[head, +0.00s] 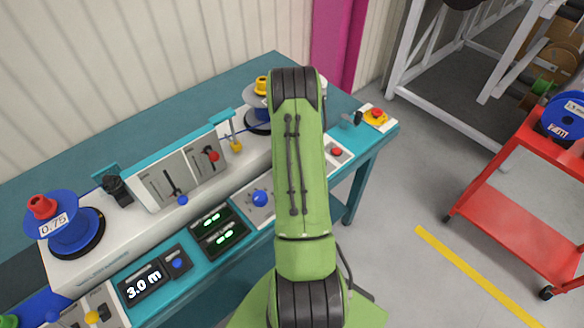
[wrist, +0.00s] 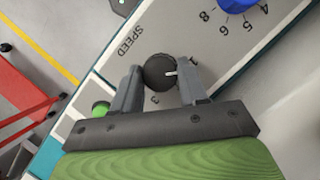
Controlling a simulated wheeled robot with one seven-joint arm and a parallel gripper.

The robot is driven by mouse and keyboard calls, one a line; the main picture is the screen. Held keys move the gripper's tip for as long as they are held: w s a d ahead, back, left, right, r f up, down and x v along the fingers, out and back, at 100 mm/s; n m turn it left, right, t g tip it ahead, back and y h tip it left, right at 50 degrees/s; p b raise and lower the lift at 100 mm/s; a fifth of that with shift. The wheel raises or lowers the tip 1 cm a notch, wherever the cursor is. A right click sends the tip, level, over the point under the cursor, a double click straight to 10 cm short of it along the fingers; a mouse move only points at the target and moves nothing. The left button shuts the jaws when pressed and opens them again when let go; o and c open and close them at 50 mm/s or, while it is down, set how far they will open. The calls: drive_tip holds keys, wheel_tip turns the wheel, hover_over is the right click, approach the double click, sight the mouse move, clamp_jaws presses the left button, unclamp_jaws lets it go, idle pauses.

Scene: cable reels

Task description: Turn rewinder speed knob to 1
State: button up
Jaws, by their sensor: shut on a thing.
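The speed knob (wrist: 158,73) is a round black knob in the wrist view, on a grey panel marked SPEED. Its white pointer line faces right in that view, toward one finger. A 3 shows below the knob; another mark at its upper right is partly hidden and I cannot read it surely. My gripper (wrist: 161,70) is shut on the speed knob, one finger on each side. In the head view my green arm covers the knob and the gripper.
A blue knob (wrist: 237,4) with its own number scale is close to the gripper, and a green button (wrist: 101,107) is beside one finger.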

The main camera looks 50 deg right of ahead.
drive_tip(key=shift+n+h, duration=0.3)
drive_tip(key=shift+n, duration=0.4)
drive_tip(key=o, duration=1.1)
drive_tip(key=shift+c, duration=0.2)
drive_tip(key=p+v, duration=0.2)
drive_tip(key=v, duration=1.3)
drive_tip(key=shift+w+r+p, duration=0.3)
drive_tip(key=shift+w+p, duration=0.1)
